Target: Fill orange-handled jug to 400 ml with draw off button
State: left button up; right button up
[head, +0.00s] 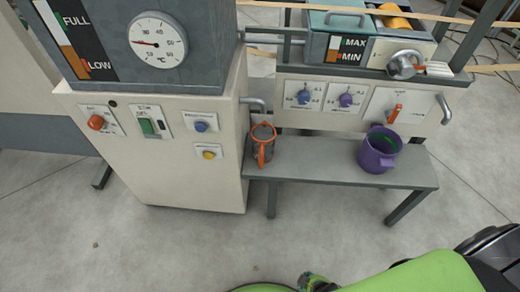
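The orange-handled jug (263,147) stands upright on the grey bench (300,168), close to the cream cabinet. Its orange handle faces the front; its fill level cannot be read. A grey outlet pipe (256,102) bends out of the cabinet side above the jug. The cabinet front has a blue button (200,126), a yellow button (209,154), a red-orange knob (96,122) and a green-and-black switch (150,127). Their labels are too small to read, so I cannot tell which is the draw off button. Neither gripper shows clearly; green and dark parts of mine fill the bottom edge.
A purple bucket (378,151) with something green inside stands on the bench's right part. A dial (158,40) tops the cabinet. The floor in front is clear.

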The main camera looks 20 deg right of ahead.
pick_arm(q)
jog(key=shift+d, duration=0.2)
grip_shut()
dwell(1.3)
